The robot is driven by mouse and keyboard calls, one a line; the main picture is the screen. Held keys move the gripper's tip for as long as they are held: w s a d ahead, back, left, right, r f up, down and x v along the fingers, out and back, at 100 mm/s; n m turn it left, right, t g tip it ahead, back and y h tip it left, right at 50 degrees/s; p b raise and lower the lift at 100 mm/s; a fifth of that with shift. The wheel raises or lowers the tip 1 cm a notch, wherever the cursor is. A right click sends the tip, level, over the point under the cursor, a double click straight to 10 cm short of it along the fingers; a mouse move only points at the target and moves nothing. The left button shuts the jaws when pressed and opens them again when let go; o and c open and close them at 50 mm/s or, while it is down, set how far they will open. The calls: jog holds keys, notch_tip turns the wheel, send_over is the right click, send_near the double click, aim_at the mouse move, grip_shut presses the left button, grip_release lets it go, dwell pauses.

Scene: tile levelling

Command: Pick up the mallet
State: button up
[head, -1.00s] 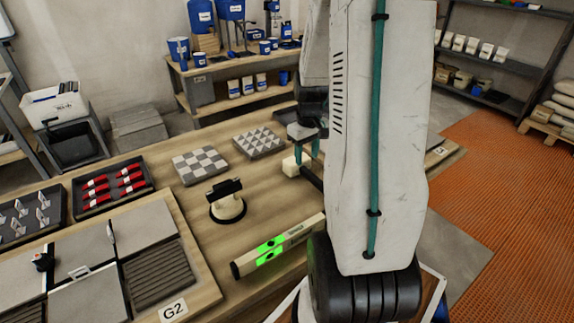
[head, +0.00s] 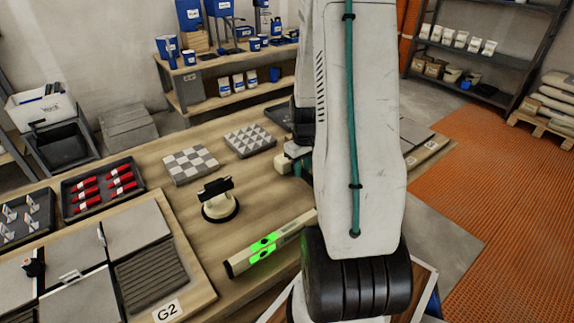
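The mallet's cream head (head: 283,163) shows on the wooden worktable, just left of my arm. Its handle is hidden behind the arm. My gripper (head: 298,164) is down at the mallet, right beside the head. Only a grey part and a bit of teal finger show past my arm. The far finger and the space between the fingers are hidden, so I cannot tell whether it is closed on the handle.
A green-lit level (head: 268,244) lies in front, and a black-handled suction cup (head: 219,201) stands left of it. Two patterned tile panels (head: 190,165) (head: 250,140) lie behind. A tray of red clips (head: 103,188) and grey floor tiles (head: 135,230) are at the left.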

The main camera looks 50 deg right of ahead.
grip_shut()
